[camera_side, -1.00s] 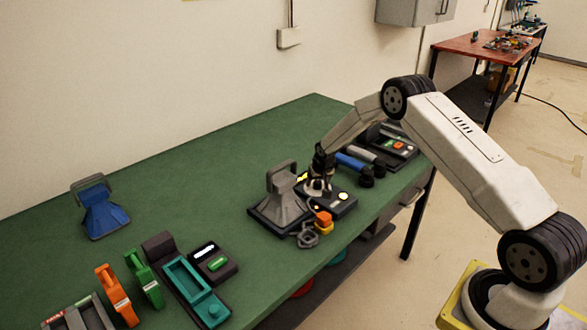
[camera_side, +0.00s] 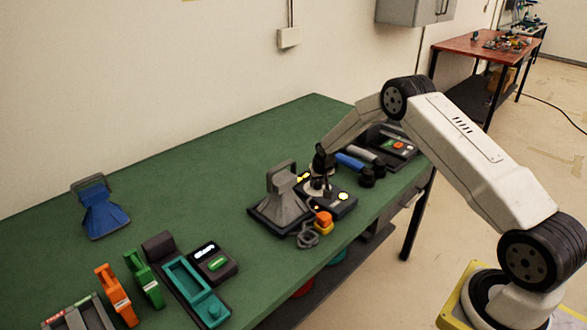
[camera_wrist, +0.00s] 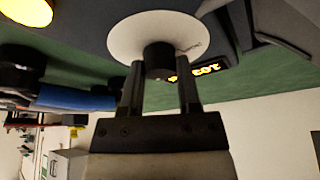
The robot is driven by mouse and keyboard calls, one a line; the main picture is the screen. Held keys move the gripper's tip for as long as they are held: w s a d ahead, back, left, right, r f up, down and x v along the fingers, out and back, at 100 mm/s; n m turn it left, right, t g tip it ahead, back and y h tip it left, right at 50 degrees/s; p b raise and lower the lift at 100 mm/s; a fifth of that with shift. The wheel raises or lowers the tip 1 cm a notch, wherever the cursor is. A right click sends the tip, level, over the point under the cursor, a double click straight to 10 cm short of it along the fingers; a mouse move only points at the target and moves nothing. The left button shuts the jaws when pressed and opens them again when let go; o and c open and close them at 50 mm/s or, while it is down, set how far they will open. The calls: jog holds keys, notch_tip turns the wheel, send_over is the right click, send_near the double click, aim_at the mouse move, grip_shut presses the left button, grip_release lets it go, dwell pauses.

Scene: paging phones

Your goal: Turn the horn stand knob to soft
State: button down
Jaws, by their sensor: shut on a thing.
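My gripper (camera_side: 319,181) points down at a dark box (camera_side: 341,208) beside the grey horn (camera_side: 284,187). In the wrist view my gripper (camera_wrist: 158,80) is shut on a black round knob (camera_wrist: 159,57), with one finger on each side. The knob stands in the middle of a white disc (camera_wrist: 150,32). A display (camera_wrist: 207,68) with lit orange characters sits beside the disc, partly behind a finger. A round yellow lit button (camera_wrist: 27,10) shows at the upper left; it also shows in the side view (camera_side: 343,196).
Blue (camera_side: 349,161) and grey cylinders and a dark phone unit (camera_side: 396,144) lie close behind my gripper. An orange-and-yellow block (camera_side: 323,221) and a grey ring piece (camera_side: 308,237) lie in front. A blue horn (camera_side: 101,208) stands far left. The green table's middle is clear.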

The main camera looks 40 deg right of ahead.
jog(key=shift+n+y, duration=0.3)
jog(key=shift+n, duration=0.4)
jog(key=shift+d+n+y, duration=0.1)
jog(key=shift+n+y, duration=0.6)
jog(key=shift+n, duration=1.1)
jog(key=shift+d+n+y, duration=0.1)
jog(key=shift+n+y, duration=0.9)
jog(key=shift+n, duration=1.6)
jog(key=n+y, duration=0.1)
jog(key=n, duration=0.3)
jog(key=shift+g, duration=0.4)
jog(key=n+g+y, duration=0.1)
jog(key=n, duration=0.4)
jog(key=shift+d, duration=0.1)
jog(key=shift+n+g+y, duration=0.3)
jog(key=shift+n, duration=0.1)
jog(key=shift+c, duration=1.6)
grip_release()
